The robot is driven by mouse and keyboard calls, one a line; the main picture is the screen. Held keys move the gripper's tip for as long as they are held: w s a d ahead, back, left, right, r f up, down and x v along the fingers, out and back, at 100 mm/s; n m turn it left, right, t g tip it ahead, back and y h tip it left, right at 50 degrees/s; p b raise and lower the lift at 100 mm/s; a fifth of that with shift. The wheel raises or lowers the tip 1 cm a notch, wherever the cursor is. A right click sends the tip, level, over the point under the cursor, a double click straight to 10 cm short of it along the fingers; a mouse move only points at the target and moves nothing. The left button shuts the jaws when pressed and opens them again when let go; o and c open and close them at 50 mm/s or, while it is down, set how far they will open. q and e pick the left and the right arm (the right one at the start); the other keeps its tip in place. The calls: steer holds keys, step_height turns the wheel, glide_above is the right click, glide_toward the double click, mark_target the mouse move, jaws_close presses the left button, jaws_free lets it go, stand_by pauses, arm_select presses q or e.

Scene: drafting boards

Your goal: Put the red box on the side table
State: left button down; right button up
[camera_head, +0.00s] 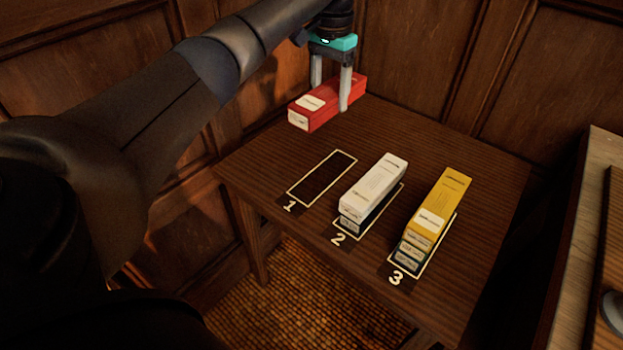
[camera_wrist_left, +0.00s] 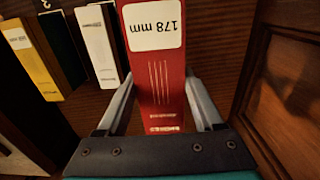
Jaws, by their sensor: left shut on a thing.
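The red box (camera_head: 326,101) is long and narrow with white labels. My left gripper (camera_head: 331,95) is shut on it and holds it above the back left part of the side table (camera_head: 455,150). In the left wrist view the red box (camera_wrist_left: 158,70) lies between the two fingers of my left gripper (camera_wrist_left: 162,105), and its label reads 178 mm. The table is dark wood with outlined slots marked 1, 2 and 3. Slot 1 (camera_head: 322,178) is empty. My right gripper is not in view.
A white box (camera_head: 375,182) lies on top of a stack in slot 2. A yellow box (camera_head: 442,205) tops the stack in slot 3. Wood-panelled walls stand behind and left of the table. A lighter worktop (camera_head: 585,220) is at the right edge.

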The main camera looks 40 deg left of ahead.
arm_select(q)
steer(key=shift+a+f, duration=0.15)
steer(key=shift+f, duration=0.45)
steer(key=b, duration=0.3)
glide_above(324, 176)
step_height(324, 176, down, 7)
step_height(324, 176, down, 7)
steer(key=shift+w+r+b, duration=0.1)
steer(key=shift+b, duration=1.15)
steer(key=shift+f, duration=0.65)
step_height(324, 176, down, 2)
steer(key=shift+f+b, duration=0.1)
steer(key=shift+b, duration=0.6)
steer(key=shift+f+b, duration=0.35)
steer(key=shift+f, duration=0.55)
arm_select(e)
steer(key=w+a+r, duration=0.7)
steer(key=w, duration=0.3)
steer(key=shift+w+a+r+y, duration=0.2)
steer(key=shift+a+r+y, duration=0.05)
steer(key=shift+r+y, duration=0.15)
arm_select(q)
steer(key=shift+f, duration=0.1)
